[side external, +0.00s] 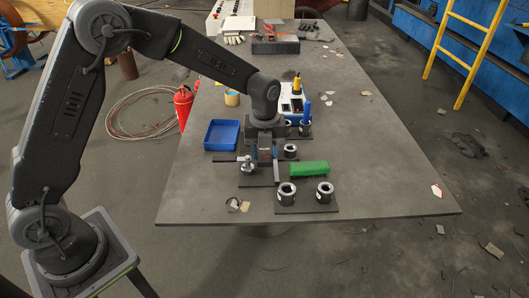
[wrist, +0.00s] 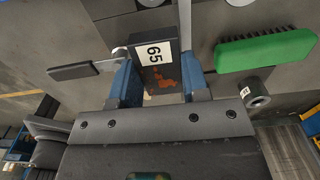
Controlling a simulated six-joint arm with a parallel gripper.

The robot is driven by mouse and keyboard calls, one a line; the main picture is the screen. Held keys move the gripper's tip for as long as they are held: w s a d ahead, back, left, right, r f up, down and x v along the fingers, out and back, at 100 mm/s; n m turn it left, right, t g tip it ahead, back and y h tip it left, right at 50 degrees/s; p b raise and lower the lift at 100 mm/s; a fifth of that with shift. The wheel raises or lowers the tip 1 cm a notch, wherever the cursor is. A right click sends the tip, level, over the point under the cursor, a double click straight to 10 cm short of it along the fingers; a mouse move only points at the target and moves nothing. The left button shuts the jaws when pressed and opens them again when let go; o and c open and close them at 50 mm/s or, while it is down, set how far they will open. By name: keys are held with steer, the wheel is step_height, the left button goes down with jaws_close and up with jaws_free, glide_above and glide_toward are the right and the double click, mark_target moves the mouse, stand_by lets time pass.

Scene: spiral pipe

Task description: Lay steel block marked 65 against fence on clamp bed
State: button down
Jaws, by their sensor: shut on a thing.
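The steel block marked 65 (wrist: 160,80) is dark with rusty orange patches and a white label; in the wrist view it sits between the two blue fingers. My gripper (wrist: 158,88) is shut on it. In the side view my gripper (side external: 265,153) points down over the clamp bed, and the block is hard to make out there. A pale upright strip, seemingly the fence (side external: 277,173), stands just right of the gripper; it also shows in the wrist view (wrist: 185,35) close beside the block. A metal clamp (side external: 247,166) is on the left. Whether the block touches bed or fence, I cannot tell.
A green brush (side external: 309,169) lies to the right. Dark ringed cylinders (side external: 287,193) stand on a plate in front, with another (side external: 291,151) behind the brush. A blue tray (side external: 222,134) is at the left. The table's right side is mostly clear.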

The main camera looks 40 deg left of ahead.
steer(key=shift+f, duration=0.4)
steer(key=shift+f, duration=0.6)
steer(key=c, duration=0.9)
jaws_free()
